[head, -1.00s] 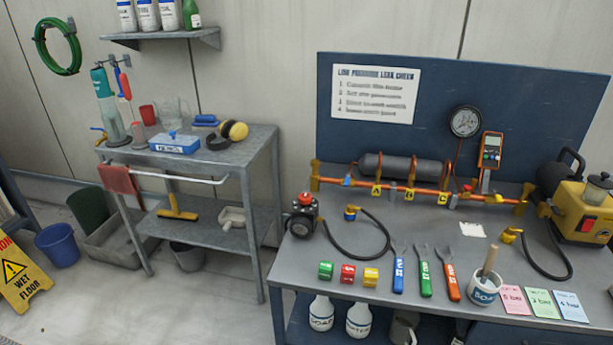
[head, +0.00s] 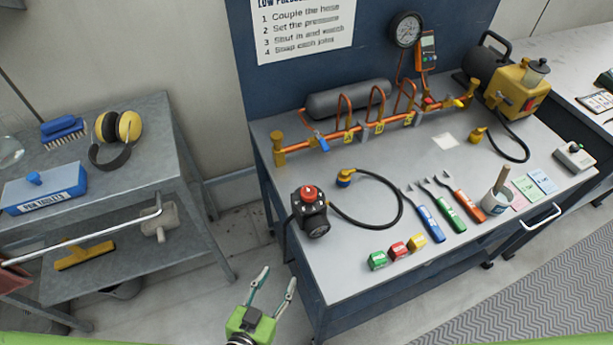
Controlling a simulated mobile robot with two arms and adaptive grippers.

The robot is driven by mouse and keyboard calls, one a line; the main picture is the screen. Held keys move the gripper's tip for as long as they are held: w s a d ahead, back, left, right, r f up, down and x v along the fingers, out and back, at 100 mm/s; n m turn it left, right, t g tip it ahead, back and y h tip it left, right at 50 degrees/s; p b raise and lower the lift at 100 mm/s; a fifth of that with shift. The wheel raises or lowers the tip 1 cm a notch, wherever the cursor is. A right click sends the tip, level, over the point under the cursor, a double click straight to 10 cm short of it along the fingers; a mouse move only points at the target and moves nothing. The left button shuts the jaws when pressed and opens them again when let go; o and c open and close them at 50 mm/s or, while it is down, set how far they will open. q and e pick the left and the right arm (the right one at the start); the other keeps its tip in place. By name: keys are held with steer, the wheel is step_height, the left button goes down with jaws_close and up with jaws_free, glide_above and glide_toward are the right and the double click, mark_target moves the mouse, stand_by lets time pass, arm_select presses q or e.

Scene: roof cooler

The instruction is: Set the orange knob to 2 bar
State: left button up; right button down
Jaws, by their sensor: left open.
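The orange-red knob (head: 310,194) sits on top of a black regulator (head: 311,219) at the left end of the workbench. A small round dial faces the front of the regulator, too small to read. My left gripper (head: 278,277) is open and empty, low in front of the bench's left end and apart from the regulator. The large pressure gauge (head: 406,29) hangs on the blue back panel; its reading is not legible. My right gripper is not in view.
A black hose (head: 401,205) curves right of the regulator. Green, red and yellow blocks (head: 398,249) and several wrenches (head: 430,215) lie along the bench (head: 345,285). A copper manifold (head: 370,130) stands behind. A grey cart (head: 150,130) is at left, with open floor between.

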mark_target(306, 196)
arm_select(q)
steer(key=w+d+r+t+h+p, duration=0.1)
steer(key=d+r+t, duration=0.1)
steer(key=r, duration=0.8)
steer(key=w+d+r+t+h+p, duration=0.1)
steer(key=r, duration=0.9)
steer(key=shift+m, duration=0.3)
steer(key=p+x, duration=0.2)
steer(key=x, duration=1)
steer(key=shift+w, duration=0.15)
steer(key=shift+p+x, duration=0.35)
steer(key=shift+x, duration=0.4)
steer(key=shift+c, duration=0.4)
steer(key=c, duration=1.1)
